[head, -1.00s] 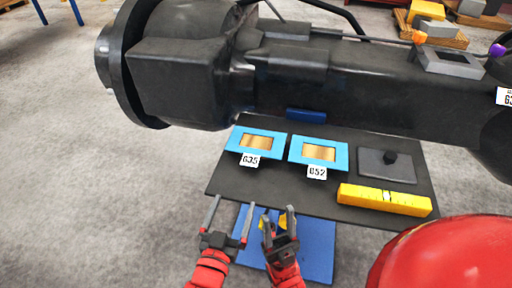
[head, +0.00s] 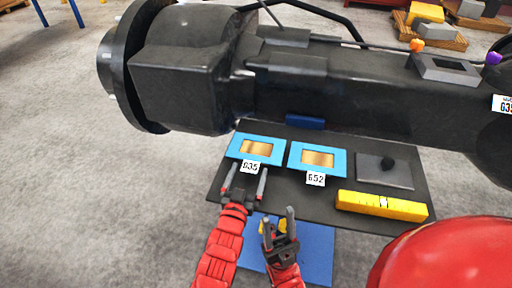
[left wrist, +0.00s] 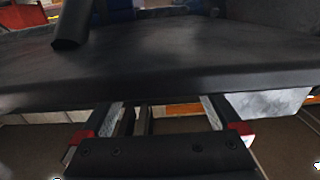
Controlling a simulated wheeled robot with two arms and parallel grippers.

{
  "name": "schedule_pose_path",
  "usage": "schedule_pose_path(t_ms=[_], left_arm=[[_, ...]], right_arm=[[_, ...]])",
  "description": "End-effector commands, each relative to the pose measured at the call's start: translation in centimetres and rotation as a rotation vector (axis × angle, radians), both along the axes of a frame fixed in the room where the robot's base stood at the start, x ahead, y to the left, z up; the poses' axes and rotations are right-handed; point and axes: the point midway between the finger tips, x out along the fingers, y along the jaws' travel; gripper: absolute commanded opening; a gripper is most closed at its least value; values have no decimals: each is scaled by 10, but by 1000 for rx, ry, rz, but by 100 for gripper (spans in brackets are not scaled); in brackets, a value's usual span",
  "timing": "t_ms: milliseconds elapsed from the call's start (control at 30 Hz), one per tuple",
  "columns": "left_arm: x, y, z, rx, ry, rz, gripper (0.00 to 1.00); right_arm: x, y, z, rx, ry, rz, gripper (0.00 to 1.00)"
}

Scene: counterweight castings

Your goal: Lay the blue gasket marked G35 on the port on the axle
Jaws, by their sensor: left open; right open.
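The blue gasket marked G35 (head: 235,148) lies flat on a dark board (head: 333,206), a square frame with a tan middle and a white tag. A like blue gasket marked G52 (head: 338,160) lies to its right. The port (head: 446,69), a grey rectangular rim with a dark opening, sits on top of the black axle (head: 370,95) at the right. My left gripper (head: 247,183) is open and empty, just in front of the G35 gasket. My right gripper (head: 279,227) is open and lower, in front of the board. The left wrist view shows the left fingers (left wrist: 170,118) apart, with no gasket visible.
On the board are a yellow level-like bar (head: 383,206) and a grey plate with a black knob (head: 385,172). A blue panel (head: 312,248) lies below. Orange (head: 417,45) and purple (head: 494,57) knobs flank the port. A red rounded shape fills the lower right.

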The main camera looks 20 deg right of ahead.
Motion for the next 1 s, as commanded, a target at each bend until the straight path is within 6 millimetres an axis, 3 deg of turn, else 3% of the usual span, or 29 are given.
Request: schedule_pose_path(t_ms=[267, 767, 1000], left_arm=[[7, -5, -1, 0, 0, 0, 98], [7, -4, 0, 0, 0, 0, 11], [7, -4, 0, 0, 0, 0, 8]], right_arm=[[0, 0, 2, 0, 0, 0, 50], [0, 0, 2, 0, 0, 0, 50], [0, 0, 2, 0, 0, 0, 50]])
